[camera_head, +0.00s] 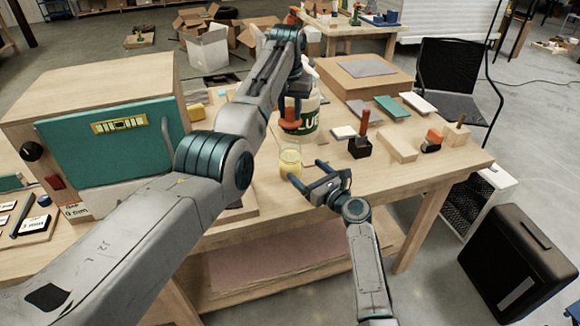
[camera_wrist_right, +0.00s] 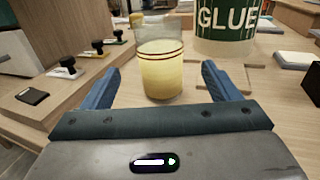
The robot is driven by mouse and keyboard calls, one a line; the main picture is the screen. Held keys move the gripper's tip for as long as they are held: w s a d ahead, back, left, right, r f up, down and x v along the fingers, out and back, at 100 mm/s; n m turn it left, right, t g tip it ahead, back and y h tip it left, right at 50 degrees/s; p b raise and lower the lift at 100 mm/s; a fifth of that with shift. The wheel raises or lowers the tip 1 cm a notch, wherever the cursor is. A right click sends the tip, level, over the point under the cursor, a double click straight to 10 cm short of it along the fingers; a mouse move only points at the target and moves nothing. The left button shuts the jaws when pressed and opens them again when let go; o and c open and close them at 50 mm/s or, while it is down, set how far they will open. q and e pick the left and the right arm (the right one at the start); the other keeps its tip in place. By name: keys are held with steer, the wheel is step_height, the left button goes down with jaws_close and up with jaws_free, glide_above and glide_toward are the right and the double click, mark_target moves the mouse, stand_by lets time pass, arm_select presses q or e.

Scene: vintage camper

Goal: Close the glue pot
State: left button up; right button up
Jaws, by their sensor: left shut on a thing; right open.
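The glue pot (camera_head: 290,160) is a clear glass jar with pale yellow glue, upright on the workbench; its top looks uncovered. It also shows in the right wrist view (camera_wrist_right: 161,75), with thin red lines around it. My right gripper (camera_head: 306,172) is open, its blue fingers low on either side of the jar's near side, apart from the glass. My left gripper (camera_head: 291,112) is above the jar, pointing down, shut on a reddish-orange piece (camera_head: 290,124) that looks like the pot's lid. The arm partly hides it. The right wrist view does not show that piece.
A big white bottle marked GLUE (camera_wrist_right: 226,24) stands just behind the pot. A teal-fronted cabinet (camera_head: 110,140) fills the bench's left side. Wood blocks (camera_head: 397,147), a red-handled tool (camera_head: 361,135) and coloured slabs (camera_head: 393,107) lie to the right. The bench's front right is clear.

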mark_target(297, 163)
steer(key=x, duration=0.7)
steer(key=shift+w+a, duration=0.1)
arm_select(q)
steer(key=shift+s, duration=0.1)
arm_select(e)
steer(key=shift+r, duration=0.1)
steer(key=c, duration=1.5)
arm_select(q)
steer(key=shift+f, duration=2.4)
arm_select(e)
steer(key=shift+o, duration=0.2)
arm_select(q)
steer(key=shift+f, duration=0.1)
steer(key=shift+f, duration=0.8)
steer(key=shift+f, duration=0.65)
steer(key=o, duration=1)
